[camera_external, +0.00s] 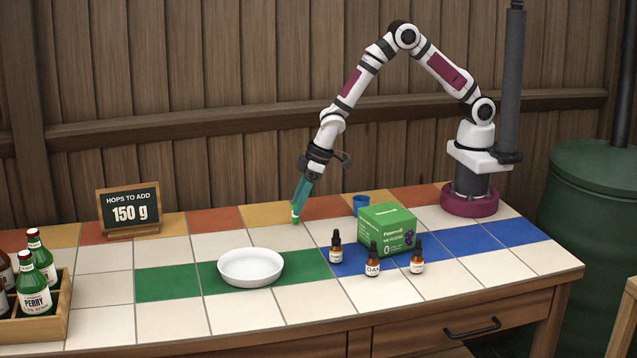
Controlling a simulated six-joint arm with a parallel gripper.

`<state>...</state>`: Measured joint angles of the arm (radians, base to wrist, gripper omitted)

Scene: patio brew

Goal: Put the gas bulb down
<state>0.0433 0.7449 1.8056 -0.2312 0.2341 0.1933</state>
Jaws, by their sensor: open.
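My gripper (298,206) has teal fingers pointing down at the back middle of the tiled counter. It is open, with its tips at or just above the tiles. A small bright green and pale thing (296,217) shows right at the fingertips, close to the tile surface. It may be the gas bulb, but it is too small and too covered by the fingers to be sure. I cannot tell whether it touches the fingers. No other gas bulb can be made out.
A white dish (251,281) stands in front. A green box (387,243), a blue cup (361,200) and dropper bottles (336,254) stand to the right. A hops sign (130,236) and a wooden crate (57,318) of bottles are left. Tiles between sign and gripper are clear.

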